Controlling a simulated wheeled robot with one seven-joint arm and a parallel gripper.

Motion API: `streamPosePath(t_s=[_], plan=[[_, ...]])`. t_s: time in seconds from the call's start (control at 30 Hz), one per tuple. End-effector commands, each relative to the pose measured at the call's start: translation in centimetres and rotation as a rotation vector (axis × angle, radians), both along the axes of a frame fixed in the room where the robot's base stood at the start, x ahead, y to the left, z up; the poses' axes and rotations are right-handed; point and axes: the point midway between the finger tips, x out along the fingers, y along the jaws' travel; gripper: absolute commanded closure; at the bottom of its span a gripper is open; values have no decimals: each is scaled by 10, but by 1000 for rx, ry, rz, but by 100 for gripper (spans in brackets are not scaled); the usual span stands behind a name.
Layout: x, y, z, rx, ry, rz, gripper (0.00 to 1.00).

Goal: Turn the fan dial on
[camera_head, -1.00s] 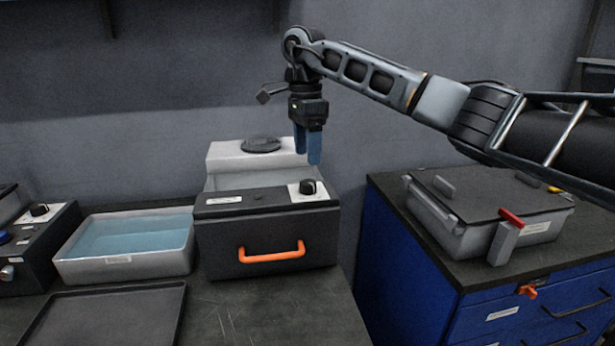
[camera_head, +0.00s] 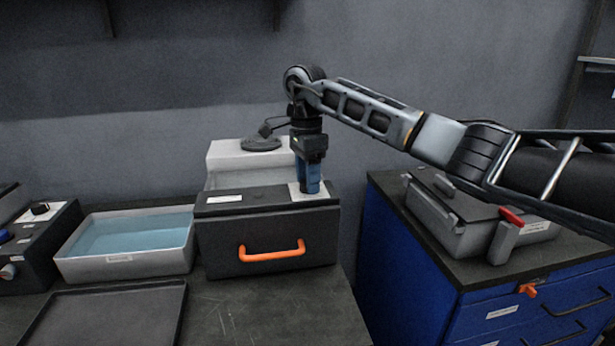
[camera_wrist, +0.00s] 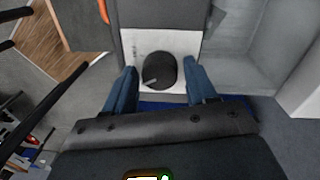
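The black round dial (camera_wrist: 160,71) with a pale pointer line sits on a white plate (camera_wrist: 132,45) in the wrist view. In the head view the plate (camera_head: 293,187) is at the right end of the top of a dark box (camera_head: 225,245), and my fingers hide the dial. My gripper (camera_head: 309,190) points straight down over the plate. Its blue fingers are open, one on each side of the dial, with gaps showing in the wrist view. Whether the fingertips touch the plate, I cannot tell.
The box has an orange handle (camera_head: 271,252). A pale housing with a round black cap (camera_head: 260,144) stands behind it. A tray of bluish liquid (camera_head: 130,260) and another dark unit with a knob (camera_head: 40,209) are left. A lidded grey case (camera_head: 470,235) sits on the blue cabinet (camera_head: 400,270).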

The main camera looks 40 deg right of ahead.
Motion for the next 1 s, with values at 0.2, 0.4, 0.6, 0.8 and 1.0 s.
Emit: streamPosePath(t_s=[0.2,0.4,0.6,0.8,1.0], plan=[[0,0,0,0,0,0,65],[0,0,0,0,0,0,84],[0,0,1,0,1,-7,87],[0,0,2,0,1,-63,87],[0,-1,3,-1,1,-193,87]])
